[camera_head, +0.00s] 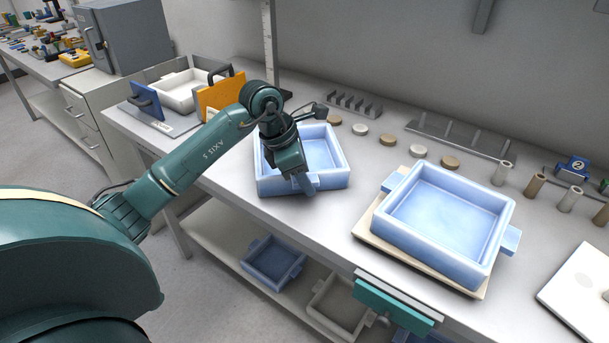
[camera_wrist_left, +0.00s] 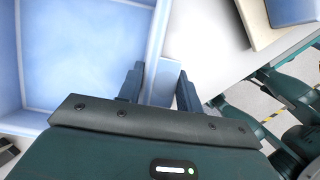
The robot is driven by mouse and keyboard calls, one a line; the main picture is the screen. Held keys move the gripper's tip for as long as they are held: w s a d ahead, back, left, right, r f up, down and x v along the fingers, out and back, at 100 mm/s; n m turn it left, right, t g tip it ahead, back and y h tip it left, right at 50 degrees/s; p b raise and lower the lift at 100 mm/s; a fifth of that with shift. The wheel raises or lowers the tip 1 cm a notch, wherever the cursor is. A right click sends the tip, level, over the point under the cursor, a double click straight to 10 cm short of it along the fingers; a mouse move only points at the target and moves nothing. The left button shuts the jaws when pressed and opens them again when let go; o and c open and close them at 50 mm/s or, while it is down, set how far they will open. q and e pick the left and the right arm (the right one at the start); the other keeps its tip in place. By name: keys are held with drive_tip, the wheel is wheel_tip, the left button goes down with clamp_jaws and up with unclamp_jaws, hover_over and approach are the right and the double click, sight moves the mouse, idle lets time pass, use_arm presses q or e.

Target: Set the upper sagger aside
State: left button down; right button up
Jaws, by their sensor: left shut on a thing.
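A light-blue square sagger (camera_head: 322,153) is at the middle of the bench, and it also shows at the left of the left wrist view (camera_wrist_left: 80,50). It looks empty and upright. My left gripper (camera_head: 306,184) is shut on its front lug, one finger on each side in the left wrist view (camera_wrist_left: 160,84). I cannot tell whether its base touches the bench. A second light-blue sagger (camera_head: 438,220), also open and empty, sits on a beige slab (camera_head: 372,237) to the right.
Several small discs (camera_head: 388,140) and a pegged rack (camera_head: 465,135) lie behind the saggers. Cylinders stand at the right, near a white plate (camera_head: 585,285). A white tray (camera_head: 185,92) and an orange panel (camera_head: 222,97) are at the left. More trays lie on the lower shelf.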

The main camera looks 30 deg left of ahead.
use_arm(q)
drive_tip(key=shift+r, duration=0.1)
drive_tip(key=c, duration=0.9)
unclamp_jaws()
drive_tip(key=shift+c, duration=0.2)
drive_tip(key=v, duration=1.2)
